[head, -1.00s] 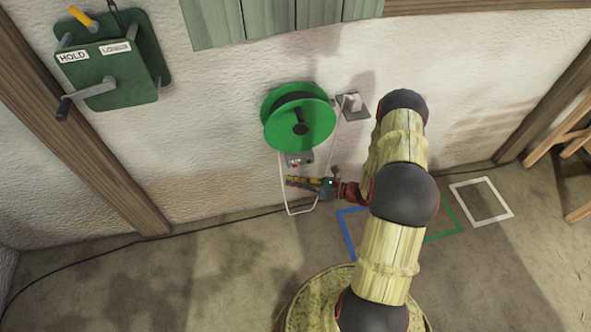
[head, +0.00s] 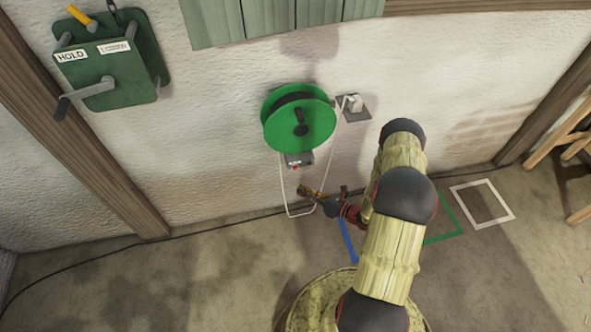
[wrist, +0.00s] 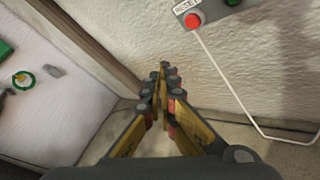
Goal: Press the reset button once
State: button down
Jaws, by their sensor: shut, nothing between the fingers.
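The red reset button (wrist: 193,20) sits on a small grey plate labelled RESET (wrist: 188,7) at the top of the wrist view. In the head view the red button (head: 295,167) shows small on a grey box just below the green reel (head: 300,126). My gripper (head: 304,190) is below the button in the head view, apart from it. In the wrist view my gripper (wrist: 163,68) has its yellow fingers closed together with nothing between them, and the button lies up and to the right of the tips.
A white cord or wire loop (head: 284,190) hangs below the reel, close by my gripper. A green crank box (head: 108,75) marked HOLD is on the wall at upper left. A black cable (head: 80,253) runs along the floor. Coloured outlines mark the floor at right.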

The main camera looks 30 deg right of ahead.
jog(key=w+d+b, duration=0.1)
jog(key=w, duration=0.5)
jog(key=shift+w+d+b, duration=0.35)
jog(key=shift+d, duration=0.05)
jog(key=shift+w, duration=0.1)
dwell(1.1)
jog(key=shift+w+d, duration=0.15)
jog(key=shift+w, duration=0.15)
jog(key=shift+w+d+b, duration=0.15)
jog(key=shift+w+b, duration=0.2)
jog(key=shift+w, duration=0.15)
dwell(0.8)
jog(key=shift+s+a, duration=0.3)
jog(key=shift+s, duration=0.6)
jog(key=shift+p, duration=0.3)
jog(key=s, duration=0.2)
jog(key=s+a+p, duration=0.1)
jog(key=s, duration=0.1)
jog(key=shift+s+a, duration=0.2)
jog(key=shift+s, duration=0.2)
